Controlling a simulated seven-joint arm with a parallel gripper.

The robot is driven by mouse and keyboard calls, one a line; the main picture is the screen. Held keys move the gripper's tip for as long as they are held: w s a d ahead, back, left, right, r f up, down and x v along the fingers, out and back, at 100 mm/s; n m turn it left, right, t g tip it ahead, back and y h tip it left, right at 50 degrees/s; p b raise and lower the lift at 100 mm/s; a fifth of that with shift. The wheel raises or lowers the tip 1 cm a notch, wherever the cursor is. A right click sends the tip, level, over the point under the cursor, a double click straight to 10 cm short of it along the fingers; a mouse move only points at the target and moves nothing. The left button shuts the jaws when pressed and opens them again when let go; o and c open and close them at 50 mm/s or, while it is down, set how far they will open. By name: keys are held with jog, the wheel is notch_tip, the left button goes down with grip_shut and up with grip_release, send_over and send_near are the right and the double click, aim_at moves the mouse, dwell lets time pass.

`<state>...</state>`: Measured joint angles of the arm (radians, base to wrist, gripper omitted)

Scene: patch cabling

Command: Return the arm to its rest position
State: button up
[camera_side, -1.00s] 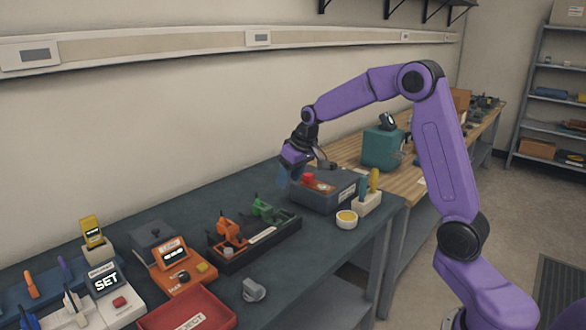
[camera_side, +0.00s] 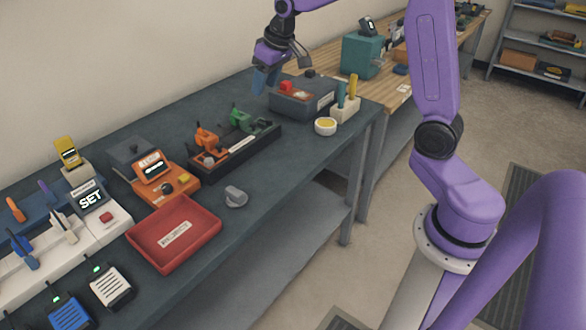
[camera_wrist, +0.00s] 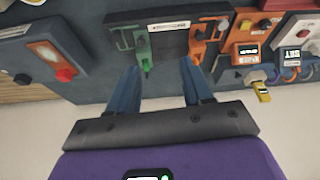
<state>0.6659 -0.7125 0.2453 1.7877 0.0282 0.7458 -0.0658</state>
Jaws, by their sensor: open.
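My gripper (camera_side: 266,82) is at the upper middle of the side view, raised beside the grey box with the red knob (camera_side: 303,96). In the wrist view its two blue fingers (camera_wrist: 160,84) are spread apart with nothing between them. Below the gripper in the wrist view is the black rack (camera_wrist: 172,42) that carries a green clamp-like piece (camera_wrist: 142,48) and an orange one (camera_wrist: 198,42). The same rack (camera_side: 236,150) stands in the middle of the bench in the side view. My gripper does not appear to touch anything.
On the dark bench (camera_side: 285,165) are a red tray (camera_side: 173,233), an orange device (camera_side: 165,183), a white unit reading SET (camera_side: 100,215), a grey knob-like piece (camera_side: 235,196), a yellow-topped round tub (camera_side: 325,126) and a holder with upright handles (camera_side: 345,108). A teal case (camera_side: 361,56) stands behind on the wooden bench.

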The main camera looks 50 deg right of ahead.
jog(key=s+a+f+n+g+y, duration=0.1)
jog(key=s+a+n, duration=0.2)
jog(key=s+a, duration=0.5)
jog(key=s+a+n+g, duration=0.1)
jog(key=s+a+n, duration=0.3)
jog(key=s, duration=0.7)
jog(key=s+f+n+g, duration=0.1)
jog(key=s+n, duration=0.1)
jog(key=s, duration=0.6)
jog(key=s+f+n+g+h, duration=0.1)
jog(key=s+f+n, duration=0.1)
jog(key=s, duration=0.7)
jog(key=shift+d+f+n, duration=0.2)
jog(key=shift+d+n, duration=0.1)
jog(key=shift+d, duration=0.05)
